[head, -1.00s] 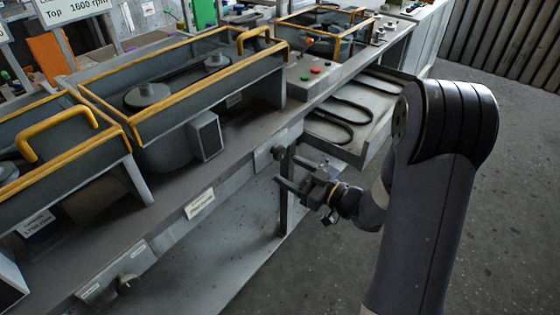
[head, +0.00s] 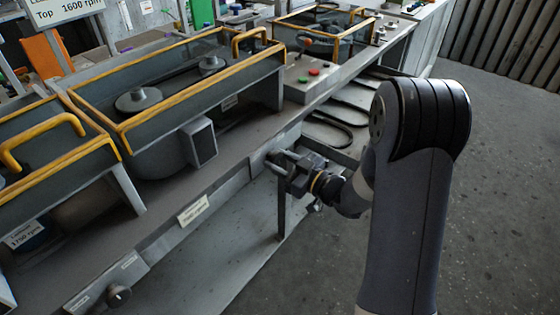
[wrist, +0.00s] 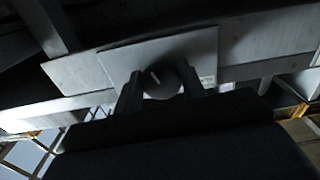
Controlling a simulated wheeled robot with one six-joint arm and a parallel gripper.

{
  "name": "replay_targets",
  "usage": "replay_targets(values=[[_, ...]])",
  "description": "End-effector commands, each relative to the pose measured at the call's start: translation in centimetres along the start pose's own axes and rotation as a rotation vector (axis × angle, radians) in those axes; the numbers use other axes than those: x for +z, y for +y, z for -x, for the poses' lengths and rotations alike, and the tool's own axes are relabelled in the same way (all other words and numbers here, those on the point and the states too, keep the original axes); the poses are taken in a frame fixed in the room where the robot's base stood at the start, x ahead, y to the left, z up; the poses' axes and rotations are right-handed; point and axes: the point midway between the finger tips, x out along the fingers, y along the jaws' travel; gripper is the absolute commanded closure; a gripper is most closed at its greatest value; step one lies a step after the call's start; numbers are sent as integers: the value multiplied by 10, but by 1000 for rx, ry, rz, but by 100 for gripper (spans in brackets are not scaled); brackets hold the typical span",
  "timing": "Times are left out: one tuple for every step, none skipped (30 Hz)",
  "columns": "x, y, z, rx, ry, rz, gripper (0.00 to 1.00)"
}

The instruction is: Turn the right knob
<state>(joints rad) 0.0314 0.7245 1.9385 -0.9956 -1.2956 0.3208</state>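The right knob (wrist: 162,84) is a dark round knob with a pale mark line, on a light plate (wrist: 200,48) on the bench front. In the wrist view it sits between the two fingers of my gripper (wrist: 159,76). The fingers are apart, one on each side of the knob; firm contact cannot be made out. In the head view my gripper (head: 262,170) is at the bench front, and the knob is mostly hidden behind it. The left knob (head: 119,294) is dark and sits on its own plate nearer the bottom left.
The grey bench front (head: 225,188) runs diagonally, with a label (head: 193,210) between the knobs. An open drawer with dark belts (head: 325,131) is just beyond my gripper. Yellow-framed guards (head: 180,90) stand on the bench. The floor to the right is clear.

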Motion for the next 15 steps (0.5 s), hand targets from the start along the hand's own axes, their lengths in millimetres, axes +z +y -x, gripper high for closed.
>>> replay_targets(values=[[0, 0, 0, 0, 0, 0, 67], [0, 0, 0, 0, 0, 0, 70], [0, 0, 0, 0, 0, 0, 73], [0, 0, 0, 0, 0, 0, 76], [0, 0, 0, 0, 0, 0, 78], [0, 0, 0, 1, 0, 0, 81], [0, 0, 0, 1, 0, 0, 84], [0, 0, 0, 1, 0, 0, 84], [0, 0, 0, 1, 0, 1, 84], [0, 0, 0, 1, 0, 2, 84], [0, 0, 0, 1, 0, 4, 84], [0, 0, 0, 1, 0, 8, 84], [1, 0, 0, 1, 0, 12, 84], [1, 0, 0, 1, 1, 18, 84], [1, 0, 0, 1, 1, 29, 84]])
